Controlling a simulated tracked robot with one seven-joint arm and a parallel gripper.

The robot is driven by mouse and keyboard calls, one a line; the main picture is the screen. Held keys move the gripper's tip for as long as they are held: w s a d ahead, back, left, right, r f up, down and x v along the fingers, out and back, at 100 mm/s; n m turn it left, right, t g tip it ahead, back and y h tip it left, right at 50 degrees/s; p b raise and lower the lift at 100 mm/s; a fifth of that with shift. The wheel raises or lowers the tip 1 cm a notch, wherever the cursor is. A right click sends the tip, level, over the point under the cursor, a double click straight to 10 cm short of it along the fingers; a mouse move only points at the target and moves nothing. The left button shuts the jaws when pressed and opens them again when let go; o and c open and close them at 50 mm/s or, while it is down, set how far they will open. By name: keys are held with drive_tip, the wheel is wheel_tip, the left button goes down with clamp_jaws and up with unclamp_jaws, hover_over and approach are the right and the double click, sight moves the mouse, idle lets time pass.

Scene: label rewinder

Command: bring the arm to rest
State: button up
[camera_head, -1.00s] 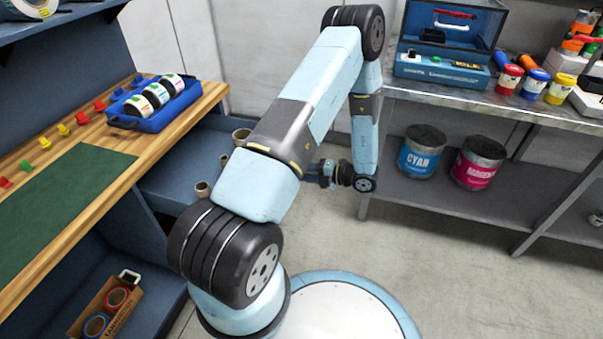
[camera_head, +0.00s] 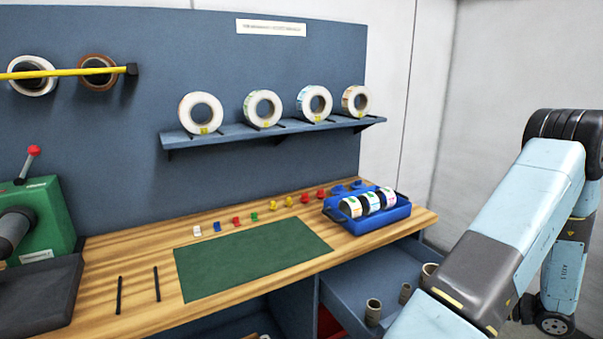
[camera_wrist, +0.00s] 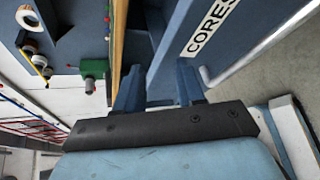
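My arm (camera_head: 513,235) is folded at the right of the head view, with its elbow up and its forearm hanging down. My gripper shows in the wrist view (camera_wrist: 160,82); its two blue fingers are apart with nothing between them. In the head view the gripper is mostly hidden behind my own arm. The fingers point toward the blue bench front with a white "CORES" label (camera_wrist: 213,22); no contact is visible.
A wooden bench (camera_head: 130,300) carries a green mat (camera_head: 250,260), a blue tray (camera_head: 366,224) with several label rolls, coloured clips and a green machine (camera_head: 40,215). Rolls stand on a wall shelf (camera_head: 280,133). Cores (camera_head: 373,312) stand in a lower blue bin.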

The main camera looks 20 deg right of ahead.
drive_tip(key=w+a+r+n+g+y, duration=0.1)
drive_tip(key=w+a+r+n+g, duration=0.5)
drive_tip(key=a+r+n, duration=0.45)
drive_tip(key=w+a+r+n+g, duration=0.4)
drive_tip(key=w+a+r+n, duration=0.55)
drive_tip(key=a, duration=0.25)
drive_tip(key=s+a+r+n+t+h, duration=0.1)
drive_tip(key=s+a+r+n+h, duration=0.2)
drive_tip(key=a+n, duration=0.8)
drive_tip(key=s+a+r+n+t+h, duration=0.1)
drive_tip(key=s+a+r+n+h, duration=0.3)
drive_tip(key=a+r+n, duration=0.7)
drive_tip(key=s+r+n, duration=0.1)
drive_tip(key=s+n, duration=0.1)
drive_tip(key=shift+s+r+t, duration=0.2)
drive_tip(key=shift+s+t, duration=0.2)
